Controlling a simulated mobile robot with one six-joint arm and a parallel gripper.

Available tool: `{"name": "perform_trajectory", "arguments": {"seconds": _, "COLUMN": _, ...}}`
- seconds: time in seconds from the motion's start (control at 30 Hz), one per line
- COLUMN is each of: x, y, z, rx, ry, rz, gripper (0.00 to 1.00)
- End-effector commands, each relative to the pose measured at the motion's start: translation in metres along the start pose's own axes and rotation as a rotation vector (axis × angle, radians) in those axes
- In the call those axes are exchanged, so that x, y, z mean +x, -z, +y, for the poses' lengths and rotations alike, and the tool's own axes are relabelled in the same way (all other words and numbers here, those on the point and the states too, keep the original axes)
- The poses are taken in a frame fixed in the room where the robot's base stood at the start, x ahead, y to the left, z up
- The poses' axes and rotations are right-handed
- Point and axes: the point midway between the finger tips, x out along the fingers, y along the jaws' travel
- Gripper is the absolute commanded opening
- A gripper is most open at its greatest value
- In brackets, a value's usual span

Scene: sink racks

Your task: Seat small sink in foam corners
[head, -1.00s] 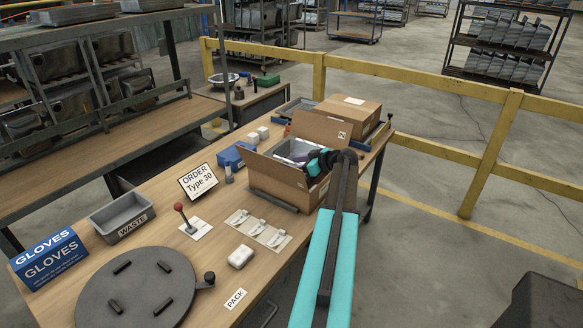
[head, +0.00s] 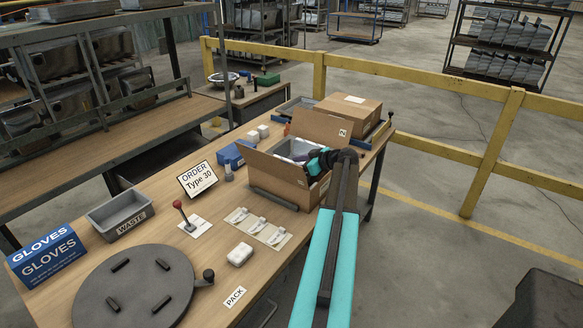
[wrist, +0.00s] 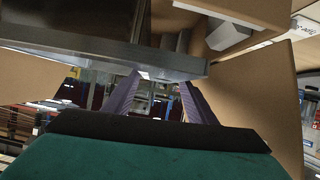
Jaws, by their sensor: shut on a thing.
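The small grey metal sink (head: 295,147) is inside the open cardboard box (head: 280,182) on the bench. In the wrist view the sink's rim (wrist: 80,50) crosses the upper left, close up. My gripper (wrist: 160,78) is shut on this rim. In the head view my gripper (head: 316,162) reaches over the box's right side, and my arm hides part of the sink and box. A pale block (wrist: 230,36), possibly a foam corner, shows beside the sink in the wrist view. Whether the sink touches the foam is hidden.
A closed carton (head: 350,108) stands behind the open box. A blue bin (head: 232,155), an order sign (head: 198,179) and a card with several white clips (head: 258,226) lie nearby. A grey waste tray (head: 120,214) and a round turntable (head: 135,288) are at the front left.

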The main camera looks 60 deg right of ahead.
Motion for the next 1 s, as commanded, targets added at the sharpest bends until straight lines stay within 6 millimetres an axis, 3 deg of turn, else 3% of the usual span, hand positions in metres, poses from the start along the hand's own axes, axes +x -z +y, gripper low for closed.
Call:
{"name": "perform_trajectory", "arguments": {"seconds": 0.2, "x": -0.0002, "y": 0.0012, "z": 0.0005, "rx": -0.002, "ry": -0.002, "rz": 0.004, "gripper": 0.0}}
{"name": "perform_trajectory", "arguments": {"seconds": 0.23, "x": 0.0004, "y": -0.001, "z": -0.0001, "rx": 0.0, "ry": 0.0, "rz": 0.0, "gripper": 0.53}}
{"name": "perform_trajectory", "arguments": {"seconds": 0.33, "x": 0.0004, "y": -0.001, "z": -0.0001, "rx": 0.0, "ry": 0.0, "rz": 0.0, "gripper": 0.7}}
{"name": "perform_trajectory", "arguments": {"seconds": 1.0, "x": -0.0024, "y": 0.0049, "z": 0.0004, "rx": 0.0, "ry": 0.0, "rz": 0.0, "gripper": 0.7}}
